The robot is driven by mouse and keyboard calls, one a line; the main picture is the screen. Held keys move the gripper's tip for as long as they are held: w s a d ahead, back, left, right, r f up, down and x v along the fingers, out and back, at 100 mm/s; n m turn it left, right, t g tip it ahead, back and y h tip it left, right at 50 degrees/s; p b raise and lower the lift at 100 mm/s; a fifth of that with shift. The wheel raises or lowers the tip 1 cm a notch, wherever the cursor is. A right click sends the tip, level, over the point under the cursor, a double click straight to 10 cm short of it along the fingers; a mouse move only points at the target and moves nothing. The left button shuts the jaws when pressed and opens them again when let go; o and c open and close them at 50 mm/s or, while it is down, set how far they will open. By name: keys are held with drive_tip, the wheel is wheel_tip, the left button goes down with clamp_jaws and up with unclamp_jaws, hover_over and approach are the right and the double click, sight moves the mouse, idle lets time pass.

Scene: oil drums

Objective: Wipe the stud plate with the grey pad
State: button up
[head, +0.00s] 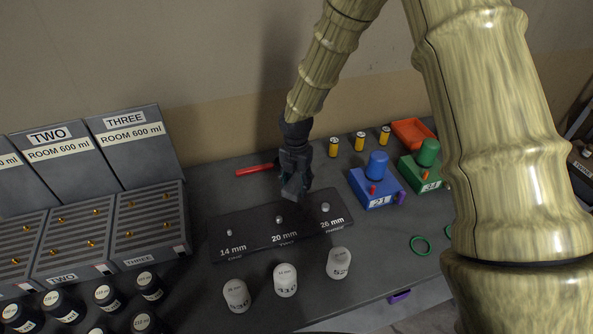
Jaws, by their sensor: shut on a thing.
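The stud plate (258,232) is a dark plate lying on the bench, with three pale studs marked 14 mm, 20 mm and 26 mm. My gripper (295,181) points down at the plate's back edge, between the 20 mm and 26 mm studs. It is shut on a dark grey piece, which looks like the grey pad (292,191). The fingers hide part of the pad, and I cannot tell whether it touches the plate.
Three white labelled cylinders (285,280) stand in front of the plate. A red tool (256,170) lies behind it. Blue (377,190) and green (424,171) units and several small yellow cylinders (359,141) stand right. Slotted racks (148,225) and dark bottles (149,286) stand left.

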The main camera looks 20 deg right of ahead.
drive_tip(key=shift+s+d+r+p, duration=0.15)
drive_tip(key=shift+r+p, duration=0.65)
drive_tip(key=shift+r, duration=0.75)
drive_tip(key=shift+f, duration=0.1)
